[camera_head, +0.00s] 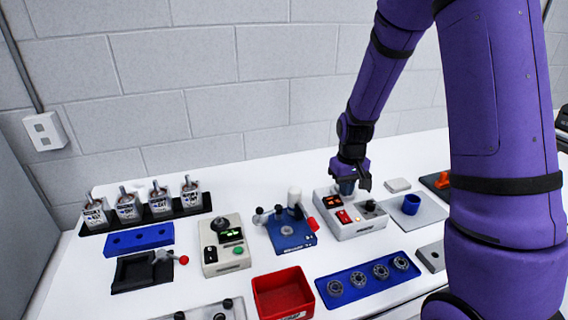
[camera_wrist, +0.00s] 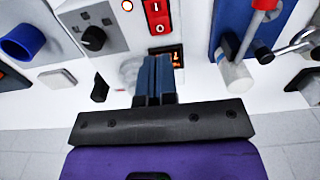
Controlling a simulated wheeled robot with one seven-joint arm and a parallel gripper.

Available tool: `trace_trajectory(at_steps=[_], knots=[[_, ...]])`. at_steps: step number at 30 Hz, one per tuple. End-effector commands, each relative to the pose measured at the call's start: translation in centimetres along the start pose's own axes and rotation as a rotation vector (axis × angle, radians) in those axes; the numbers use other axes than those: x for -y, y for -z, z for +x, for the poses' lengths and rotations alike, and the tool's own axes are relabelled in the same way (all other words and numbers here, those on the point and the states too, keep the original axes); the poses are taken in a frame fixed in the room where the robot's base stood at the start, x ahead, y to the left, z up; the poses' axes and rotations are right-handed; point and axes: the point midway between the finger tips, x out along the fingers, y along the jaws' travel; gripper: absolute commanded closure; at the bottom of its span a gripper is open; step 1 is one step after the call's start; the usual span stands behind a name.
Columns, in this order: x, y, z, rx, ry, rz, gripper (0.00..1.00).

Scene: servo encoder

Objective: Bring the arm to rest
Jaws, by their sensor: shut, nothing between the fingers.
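My purple arm reaches down from the upper right in the head view. My gripper (camera_head: 347,187) is over the back part of a light grey device (camera_head: 360,226) that has a red switch, a small lit display and a black knob. In the wrist view my gripper (camera_wrist: 154,62) has its two blue fingers pressed together, with nothing between them. The fingers overlap the view of the device's lit display (camera_wrist: 178,58). I cannot tell whether the fingertips touch the device.
A blue press with a red handle (camera_head: 291,232) stands left of the device. A grey plate with a blue ring (camera_head: 411,205) is to the right. A red bin (camera_head: 284,294) and a blue tray of bearings (camera_head: 368,282) lie in front. A brick wall (camera_head: 240,100) stands behind.

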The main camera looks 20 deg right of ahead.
Motion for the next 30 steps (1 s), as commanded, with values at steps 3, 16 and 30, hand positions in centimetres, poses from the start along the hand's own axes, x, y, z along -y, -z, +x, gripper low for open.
trace_trajectory(at_steps=[3,16,30], knots=[[0.1,0.0,-0.2,-0.003,0.0,0.0,1.0],[2.3,-3.4,-10.8,-0.128,0.016,-0.002,1.0],[4.9,-12.0,-21.6,-0.29,0.021,-0.008,1.0]])
